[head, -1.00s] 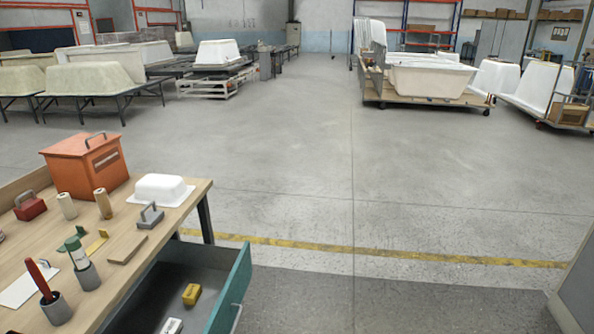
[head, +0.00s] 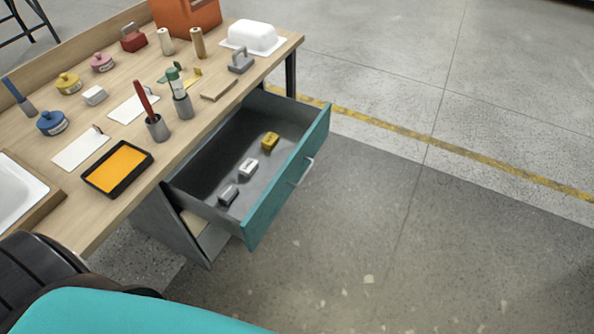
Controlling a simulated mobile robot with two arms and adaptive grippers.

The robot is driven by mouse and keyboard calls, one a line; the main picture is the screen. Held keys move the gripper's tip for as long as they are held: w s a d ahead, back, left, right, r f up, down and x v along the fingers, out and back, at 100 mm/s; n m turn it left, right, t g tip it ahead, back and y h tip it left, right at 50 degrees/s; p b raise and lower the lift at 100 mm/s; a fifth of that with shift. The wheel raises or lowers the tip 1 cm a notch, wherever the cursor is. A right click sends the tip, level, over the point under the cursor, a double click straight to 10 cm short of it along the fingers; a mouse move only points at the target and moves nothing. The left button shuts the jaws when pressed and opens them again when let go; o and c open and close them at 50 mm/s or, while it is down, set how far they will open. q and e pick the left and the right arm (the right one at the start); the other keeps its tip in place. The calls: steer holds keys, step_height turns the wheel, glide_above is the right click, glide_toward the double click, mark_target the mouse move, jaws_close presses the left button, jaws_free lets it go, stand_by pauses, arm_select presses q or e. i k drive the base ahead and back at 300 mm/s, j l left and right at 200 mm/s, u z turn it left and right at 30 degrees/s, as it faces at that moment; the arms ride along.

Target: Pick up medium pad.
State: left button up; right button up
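Three small block-shaped pads lie in a row in the open drawer (head: 203,205). One pad is yellow (head: 270,141) and lies farthest back. One is white (head: 248,168) and lies in the middle. One is grey (head: 228,194) and lies nearest. Their markings are too small to read, so I cannot tell which is the medium one. A similar small whitish block (head: 95,95) sits on the workbench. Neither of my grippers is in view.
The drawer has a teal front (head: 285,188) with a handle and juts out from the wooden workbench (head: 205,132). On the bench are an orange tray (head: 117,168), tool cups (head: 157,127), lidded pots, a white tub model (head: 254,37) and a basin (head: 15,190). The floor right of the drawer is clear.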

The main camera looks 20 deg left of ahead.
mark_target(229, 192)
steer(key=u, duration=1.35)
